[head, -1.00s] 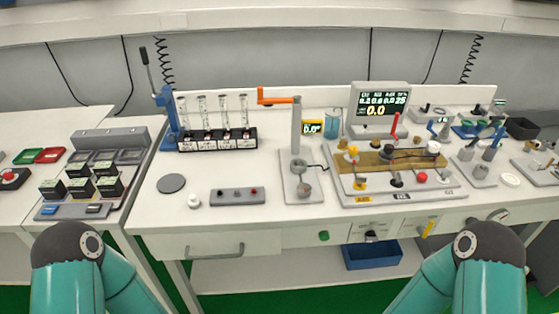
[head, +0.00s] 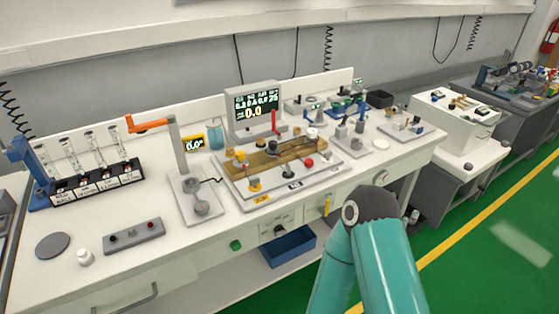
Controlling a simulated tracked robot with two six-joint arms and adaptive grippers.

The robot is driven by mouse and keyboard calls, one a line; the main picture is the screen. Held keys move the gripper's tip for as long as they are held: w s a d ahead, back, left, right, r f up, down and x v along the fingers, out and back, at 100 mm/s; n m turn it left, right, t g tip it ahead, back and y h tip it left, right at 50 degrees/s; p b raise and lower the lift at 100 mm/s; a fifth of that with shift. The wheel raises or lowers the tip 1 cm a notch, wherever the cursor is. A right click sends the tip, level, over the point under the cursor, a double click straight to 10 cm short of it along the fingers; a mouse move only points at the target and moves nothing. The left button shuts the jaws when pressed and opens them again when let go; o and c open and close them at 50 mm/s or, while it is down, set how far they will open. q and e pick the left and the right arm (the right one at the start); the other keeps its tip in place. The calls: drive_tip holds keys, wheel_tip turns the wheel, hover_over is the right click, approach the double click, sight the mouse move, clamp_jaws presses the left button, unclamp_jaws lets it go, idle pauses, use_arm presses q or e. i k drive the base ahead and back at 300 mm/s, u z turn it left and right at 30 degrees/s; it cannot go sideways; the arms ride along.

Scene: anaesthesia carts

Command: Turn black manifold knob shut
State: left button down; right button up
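The manifold is a brown block (head: 262,163) on a pale plate near the middle of the bench. A black knob (head: 272,147) sits on the brown block, between a yellow knob (head: 240,156) and a white knob (head: 311,133). I cannot tell how far either black knob is turned. Neither gripper is in view; only a teal link of my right arm shows at the lower right.
A monitor (head: 254,111) stands behind the manifold. A post with an orange arm (head: 151,125) rises to its left, beside a flowmeter row (head: 99,183). A blue bin (head: 288,246) sits below the bench. Green floor is open at the right.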

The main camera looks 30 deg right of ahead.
sight(273, 144)
drive_tip(key=z, duration=1.3)
drive_tip(key=i, duration=0.15)
drive_tip(key=u, duration=2.9)
drive_tip(key=k, duration=1)
drive_tip(key=z, duration=3.25)
drive_tip(key=k, duration=0.1)
drive_tip(key=u, duration=1.7)
drive_tip(key=i, duration=0.95)
